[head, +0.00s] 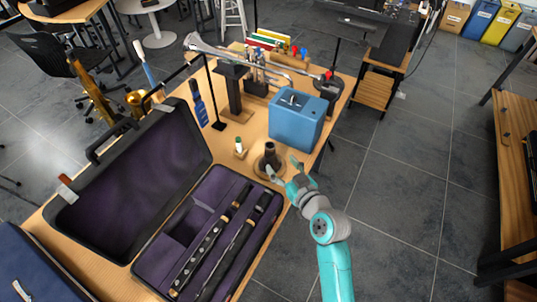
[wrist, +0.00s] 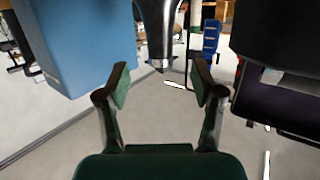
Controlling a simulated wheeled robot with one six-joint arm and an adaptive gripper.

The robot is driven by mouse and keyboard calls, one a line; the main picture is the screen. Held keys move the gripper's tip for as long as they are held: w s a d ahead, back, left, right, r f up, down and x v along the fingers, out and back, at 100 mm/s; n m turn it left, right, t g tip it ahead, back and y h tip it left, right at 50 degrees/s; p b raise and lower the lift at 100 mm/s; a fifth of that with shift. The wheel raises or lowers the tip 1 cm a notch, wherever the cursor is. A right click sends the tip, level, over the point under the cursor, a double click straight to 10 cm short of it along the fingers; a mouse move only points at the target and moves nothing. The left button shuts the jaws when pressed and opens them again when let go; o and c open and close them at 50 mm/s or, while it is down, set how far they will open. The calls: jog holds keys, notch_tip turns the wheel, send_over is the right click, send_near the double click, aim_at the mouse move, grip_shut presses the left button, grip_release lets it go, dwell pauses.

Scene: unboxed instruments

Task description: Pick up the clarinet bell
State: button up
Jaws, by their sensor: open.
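The clarinet bell appears to be the small dark flared piece (head: 270,150) standing upright, narrow end up, on a round brown base beside the open case. In the wrist view the dark bell (wrist: 158,30) shows narrow end downward, cut off by the top edge. My gripper (head: 282,168) is open and empty, close to the bell on its near right side. In the wrist view the fingertips (wrist: 161,86) are spread wide, with the bell's narrow end centred beyond them. I see no contact between fingers and bell.
A blue box (head: 297,120) stands close behind the bell to the right. The open purple-lined case (head: 222,180) with dark clarinet joints (head: 212,240) lies to the left. A small white-and-green item (head: 240,147) stands left of the bell. A trumpet (head: 235,55) is farther back.

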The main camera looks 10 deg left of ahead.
aim_at(273, 154)
jog(key=shift+x, duration=4.1)
grip_shut()
